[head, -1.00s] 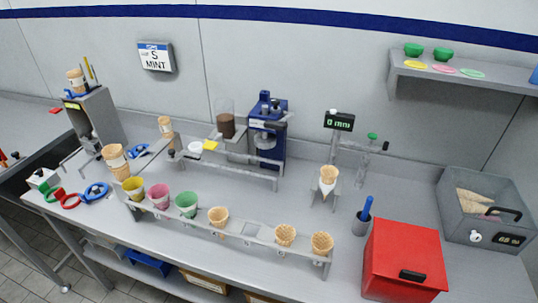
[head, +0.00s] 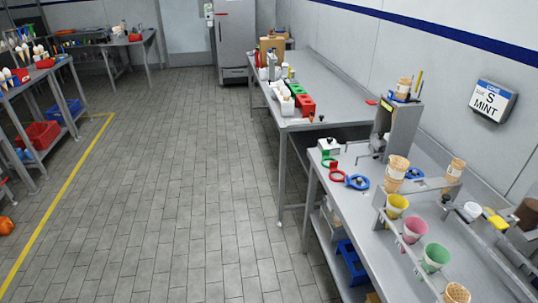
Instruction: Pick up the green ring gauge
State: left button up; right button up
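The green ring gauge (head: 325,161) lies on the near metal bench, close to its left edge, small in the head view. A red ring gauge (head: 337,177) and a blue ring gauge (head: 358,183) lie next to it, nearer to me. A small white block (head: 328,147) stands just behind the green ring. Neither of my grippers shows in this view.
A rack with cones in yellow, pink and green cups (head: 434,257) runs along the bench. A second bench (head: 330,75) stands farther back. The tiled floor (head: 180,170) to the left is open.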

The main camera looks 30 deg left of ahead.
aim_at(325, 154)
jog(key=u, duration=0.4)
jog(key=z, duration=0.35)
jog(key=i+j+z, duration=0.25)
jog(key=j+z, duration=0.15)
jog(key=i+j+z, duration=0.2)
jog(key=j+z, duration=0.25)
jog(key=i+j+z, duration=0.1)
jog(key=j, duration=0.25)
jog(key=i+j+z, duration=0.1)
jog(key=j, duration=0.25)
jog(key=j+z, duration=0.1)
jog(key=j, duration=0.25)
jog(key=i+j, duration=0.1)
jog(key=j, duration=0.4)
jog(key=i+j, duration=0.1)
jog(key=j, duration=0.45)
jog(key=i+j+z, duration=0.1)
jog(key=j, duration=0.4)
jog(key=i+j, duration=0.1)
jog(key=j, duration=0.4)
jog(key=i+j, duration=0.1)
jog(key=j, duration=0.45)
jog(key=i+j, duration=0.1)
jog(key=j, duration=0.4)
jog(key=z, duration=0.05)
